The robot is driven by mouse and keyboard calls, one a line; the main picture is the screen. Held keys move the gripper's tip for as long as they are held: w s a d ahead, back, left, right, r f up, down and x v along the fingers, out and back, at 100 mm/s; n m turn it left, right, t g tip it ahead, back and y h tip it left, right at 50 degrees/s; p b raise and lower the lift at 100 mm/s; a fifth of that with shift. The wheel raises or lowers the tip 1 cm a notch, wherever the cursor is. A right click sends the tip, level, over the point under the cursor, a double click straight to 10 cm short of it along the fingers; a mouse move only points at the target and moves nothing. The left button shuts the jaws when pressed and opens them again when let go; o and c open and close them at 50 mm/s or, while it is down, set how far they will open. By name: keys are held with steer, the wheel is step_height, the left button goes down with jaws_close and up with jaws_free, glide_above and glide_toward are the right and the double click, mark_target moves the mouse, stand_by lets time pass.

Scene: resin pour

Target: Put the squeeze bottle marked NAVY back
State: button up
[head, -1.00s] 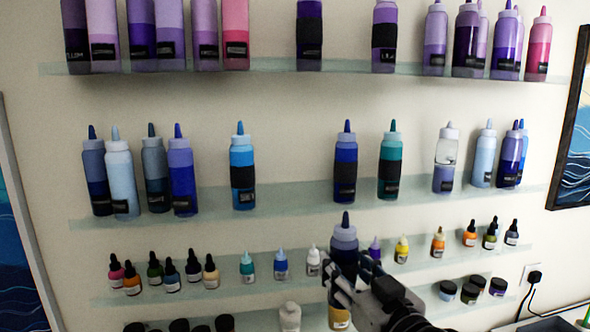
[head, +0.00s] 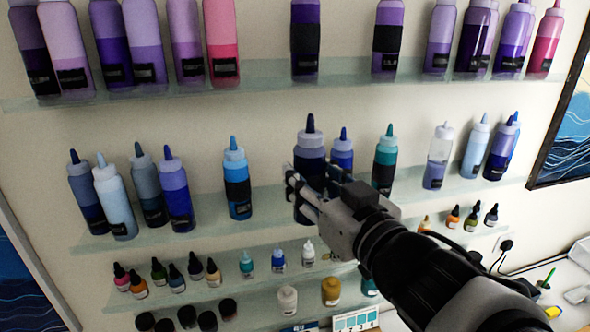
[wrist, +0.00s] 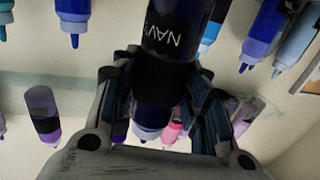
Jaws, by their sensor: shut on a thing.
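The dark blue squeeze bottle marked NAVY (head: 310,150) is upright in the head view, with a dark pointed cap.
A banded blue bottle (head: 238,180) stands left of the held bottle, with a gap between them. A teal bottle (head: 385,160) stands to the right, close to my wrist. The upper shelf (head: 270,72) with purple bottles is above. Small dropper bottles (head: 247,263) line the shelf below.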

steer(key=w+d+p+x, duration=0.1)
steer(key=d+x, duration=0.1)
steer(key=x, duration=1.1)
step_height(320, 180, down, 7)
steer(key=shift+w+d+r, duration=0.1)
steer(key=shift+d+r, duration=0.05)
steer(key=shift+r, duration=0.05)
steer(key=shift+w+f, duration=0.15)
steer(key=shift+f, duration=0.2)
steer(key=o, duration=1)
